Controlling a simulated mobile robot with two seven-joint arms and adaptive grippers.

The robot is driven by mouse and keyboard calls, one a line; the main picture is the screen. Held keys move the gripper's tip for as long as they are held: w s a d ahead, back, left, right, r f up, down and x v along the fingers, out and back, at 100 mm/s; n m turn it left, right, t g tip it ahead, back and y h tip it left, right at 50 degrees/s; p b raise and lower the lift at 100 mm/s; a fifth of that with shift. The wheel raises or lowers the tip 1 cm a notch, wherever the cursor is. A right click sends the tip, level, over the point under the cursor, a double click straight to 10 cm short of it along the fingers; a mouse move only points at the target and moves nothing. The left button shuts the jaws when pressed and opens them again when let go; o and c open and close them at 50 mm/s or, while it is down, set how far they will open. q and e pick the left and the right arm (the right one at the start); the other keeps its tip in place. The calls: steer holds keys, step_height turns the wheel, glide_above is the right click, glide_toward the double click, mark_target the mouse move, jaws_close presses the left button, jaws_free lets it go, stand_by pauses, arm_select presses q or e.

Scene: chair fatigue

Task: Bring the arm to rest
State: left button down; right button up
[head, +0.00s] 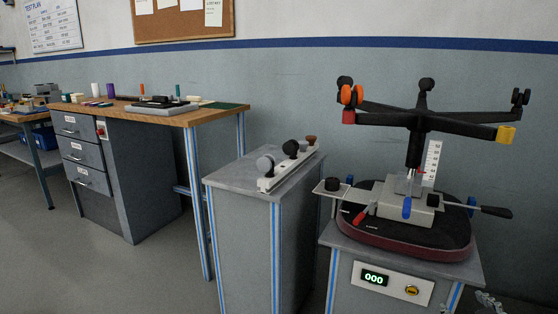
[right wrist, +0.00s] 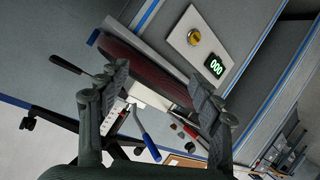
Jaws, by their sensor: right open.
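My right gripper (right wrist: 158,82) is open in the right wrist view, with its two fingers wide apart and nothing between them touching either finger that I can tell. In the head view only a small part of it (head: 488,301) shows at the bottom right edge, beside the test stand (head: 340,237). An upturned chair lies on that stand: a black seat (head: 440,238) with a maroon edge, and a black star base (head: 440,122) on top. The seat's dark red edge (right wrist: 145,68) appears behind the fingers in the right wrist view. My left gripper is not in view.
The stand's front panel (head: 392,283) shows 000 beside a yellow button. A lever (head: 494,211) sticks out right of the seat. A grey cabinet (head: 240,205) stands left of the stand, and a wooden-topped workbench (head: 200,117) farther left. Open floor (head: 60,260) lies at the lower left.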

steer(key=s+a+f+g+y, duration=0.2)
steer(key=s+a+f+g, duration=0.7)
steer(key=s+a+f, duration=1)
steer(key=s, duration=0.2)
steer(key=shift+s+a+f+g+y+p, duration=0.15)
steer(key=shift+s+f+g+y+p, duration=0.15)
steer(key=shift+s+f+g+p, duration=0.1)
steer(key=shift+c, duration=0.5)
